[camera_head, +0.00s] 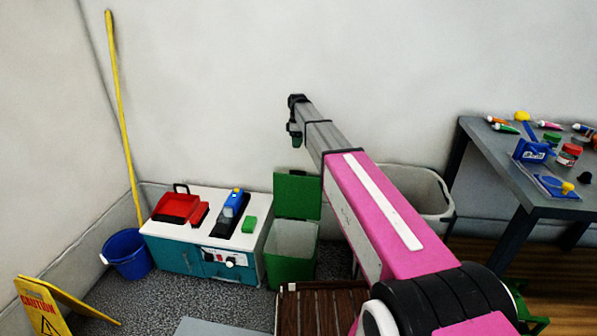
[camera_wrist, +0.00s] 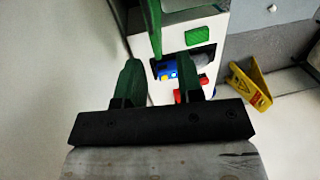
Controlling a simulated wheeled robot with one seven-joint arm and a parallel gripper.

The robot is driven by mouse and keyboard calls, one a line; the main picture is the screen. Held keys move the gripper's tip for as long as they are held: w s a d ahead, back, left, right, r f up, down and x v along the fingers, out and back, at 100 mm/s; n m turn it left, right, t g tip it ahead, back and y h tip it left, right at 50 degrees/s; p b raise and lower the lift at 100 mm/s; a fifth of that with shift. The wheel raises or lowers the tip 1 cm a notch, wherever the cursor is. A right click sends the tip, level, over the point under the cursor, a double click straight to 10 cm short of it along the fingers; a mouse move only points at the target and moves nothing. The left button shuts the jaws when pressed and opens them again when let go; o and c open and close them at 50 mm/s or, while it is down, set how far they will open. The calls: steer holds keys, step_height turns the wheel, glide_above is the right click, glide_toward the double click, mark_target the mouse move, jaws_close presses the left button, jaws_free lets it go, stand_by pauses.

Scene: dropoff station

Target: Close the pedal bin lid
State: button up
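The green pedal bin (camera_head: 291,268) stands on the floor to the right of the white and teal cabinet. Its green lid (camera_head: 298,196) is upright at the back, and the pale inside of the bin shows. My gripper (camera_head: 296,138) is above the lid in the head view, near the wall. In the wrist view my gripper (camera_wrist: 160,82) has its two green fingers apart with nothing clearly held between them. A green upright panel, which looks like the lid (camera_wrist: 153,25), is beyond the fingers at the top. I cannot tell its exact distance from the fingers.
A grey bin (camera_head: 436,205) stands behind my arm. A table (camera_head: 545,195) is at right. A blue bucket (camera_head: 127,256) and yellow caution sign (camera_head: 42,305) are at left.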

step_height(320, 180, up, 10)
steer(key=w, duration=0.1)
steer(key=shift+w+f, duration=0.25)
steer(key=shift+s+d+f, duration=0.1)
steer(key=shift+d, duration=0.05)
